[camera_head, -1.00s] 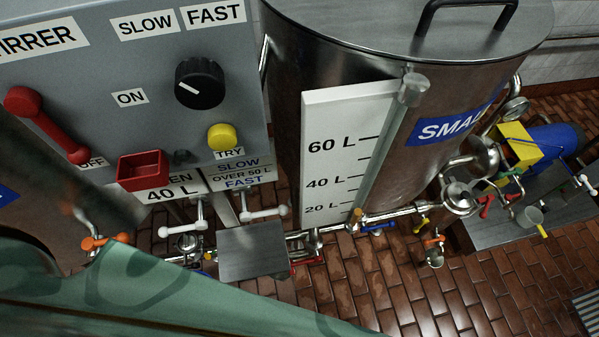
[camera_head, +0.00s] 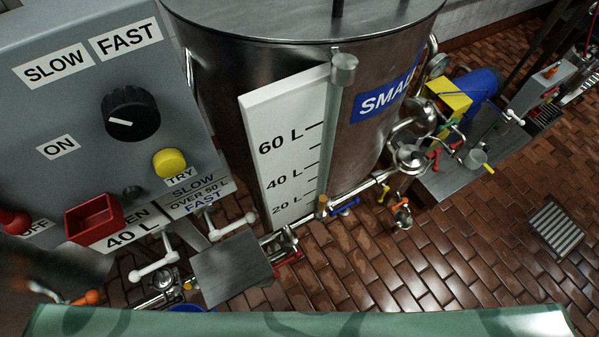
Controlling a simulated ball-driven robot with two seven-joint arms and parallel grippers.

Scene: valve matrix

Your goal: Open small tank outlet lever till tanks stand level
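The small tank (camera_head: 215,75) is a big steel cylinder at top centre, with a blue label (camera_head: 385,97) reading "SMAL", the rest cut off by the curve. A white scale board (camera_head: 285,150) marked 20, 40 and 60 L stands on it beside a sight tube (camera_head: 333,130); I cannot read a liquid level. Below it runs a pipe with a blue lever (camera_head: 345,208) and a red lever (camera_head: 287,258). An orange-handled valve (camera_head: 402,205) stands to the right. Which lever is the small tank's outlet, I cannot tell. Neither gripper is in view.
A grey control panel (camera_head: 60,110) with a black knob (camera_head: 131,113), a yellow button (camera_head: 169,162) and a red box (camera_head: 94,218) fills the left. White handles (camera_head: 232,225) flank a grey plate (camera_head: 232,268). Brick floor (camera_head: 470,250) is open at right, with a drain grate (camera_head: 556,228).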

